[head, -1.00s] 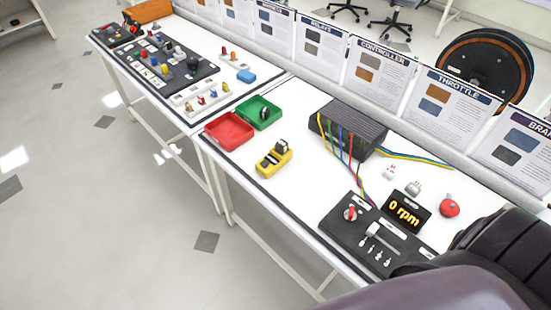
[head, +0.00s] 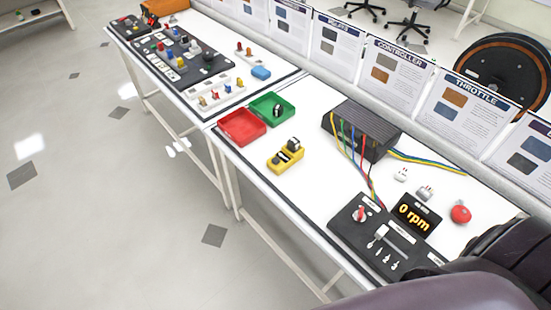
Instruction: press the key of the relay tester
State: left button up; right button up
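A small yellow device, which looks like the relay tester (head: 279,163), lies on the white bench in front of the red and green trays. A dark block with a pale top (head: 293,144) stands at its far end, and dark parts show on its top face. Its key is too small to make out clearly. Neither of my grippers is in view, and nothing touches the yellow device.
A red tray (head: 240,128) and a green tray (head: 262,101) holding a dark part stand behind it. A black controller box (head: 368,118) with coloured wires is to the right. A control panel showing "0 rpm" (head: 413,218) and a red button (head: 461,214) lie at front right.

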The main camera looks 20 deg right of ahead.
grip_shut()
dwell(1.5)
